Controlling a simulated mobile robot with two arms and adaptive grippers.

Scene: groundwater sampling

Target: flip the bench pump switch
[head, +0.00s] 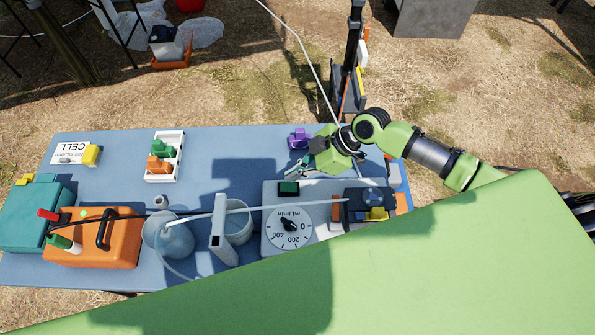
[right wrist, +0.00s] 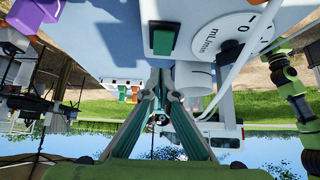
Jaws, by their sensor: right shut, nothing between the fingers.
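The bench pump (head: 270,238) is a pale box on the blue table with a round mL/min dial (head: 289,227). Its green switch (head: 288,188) sits on the top face near the far left corner. In the right wrist view the green switch (right wrist: 162,38) and part of the dial (right wrist: 222,35) show upside down. My right gripper (head: 297,168) is just beyond the switch in the head view, apart from it as far as I can tell. In the right wrist view its fingers (right wrist: 160,92) are together and empty, pointing toward the pump. My left gripper is not seen.
A purple clip-like object (head: 299,138) stands close to my right gripper. A white tray (head: 178,158), an orange case (head: 120,240), a teal box (head: 35,220) and a clear jug (head: 175,245) stand on the table (head: 225,155). A tube crosses above the jug and pump.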

